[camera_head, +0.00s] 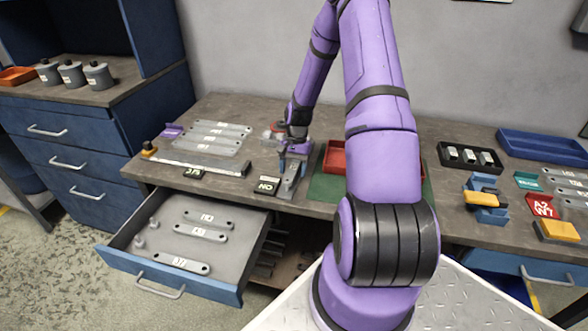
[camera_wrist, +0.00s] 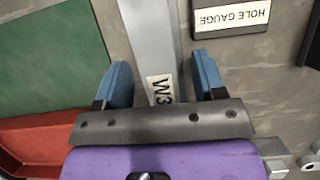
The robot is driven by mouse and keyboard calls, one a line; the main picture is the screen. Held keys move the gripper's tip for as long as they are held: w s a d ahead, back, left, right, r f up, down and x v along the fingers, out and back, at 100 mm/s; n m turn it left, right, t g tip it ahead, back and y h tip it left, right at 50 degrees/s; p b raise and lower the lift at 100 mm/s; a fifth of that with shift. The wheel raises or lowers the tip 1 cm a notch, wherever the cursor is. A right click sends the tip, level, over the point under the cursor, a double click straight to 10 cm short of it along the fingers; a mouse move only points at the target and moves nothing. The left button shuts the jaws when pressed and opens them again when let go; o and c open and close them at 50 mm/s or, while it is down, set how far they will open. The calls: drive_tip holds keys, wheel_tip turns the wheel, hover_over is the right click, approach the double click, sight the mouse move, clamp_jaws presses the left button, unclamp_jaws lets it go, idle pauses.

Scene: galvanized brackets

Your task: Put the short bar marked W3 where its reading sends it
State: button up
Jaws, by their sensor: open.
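The grey metal bar with the white W3 label (camera_wrist: 152,40) lies between my gripper's (camera_wrist: 163,75) two blue fingers in the wrist view. The fingers are apart, with a gap on each side of the bar. The lower end of the bar is hidden behind the gripper's dark plate. In the head view, my gripper (camera_head: 292,152) is low over the worktop, at a grey strip (camera_head: 290,182) near the front edge. I cannot read W3 there.
A sign reading HOLE GAUGE (camera_wrist: 230,17) lies beside the bar. A green mat (camera_wrist: 45,50) and red tray (camera_head: 334,158) are on the other side. Several bars (camera_head: 215,135) lie on the worktop at left. An open drawer (camera_head: 215,287) holds labelled bars. A blue tray (camera_head: 545,150) stands right.

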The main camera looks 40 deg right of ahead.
sight(293, 172)
clamp_jaws()
idle(0.4)
drive_tip(key=shift+r, duration=0.6)
drive_tip(key=shift+s+a+r, duration=0.15)
drive_tip(key=shift+s+r, duration=0.15)
drive_tip(key=shift+r, duration=0.3)
drive_tip(key=shift+s+a+r, duration=0.1)
drive_tip(key=shift+s+r, duration=0.15)
drive_tip(key=shift+r, duration=0.35)
drive_tip(key=s+a+r, duration=0.1)
drive_tip(key=s+a, duration=0.5)
drive_tip(key=s, duration=0.7)
drive_tip(key=shift+s+a+r, duration=0.15)
drive_tip(key=shift+s+a, duration=0.05)
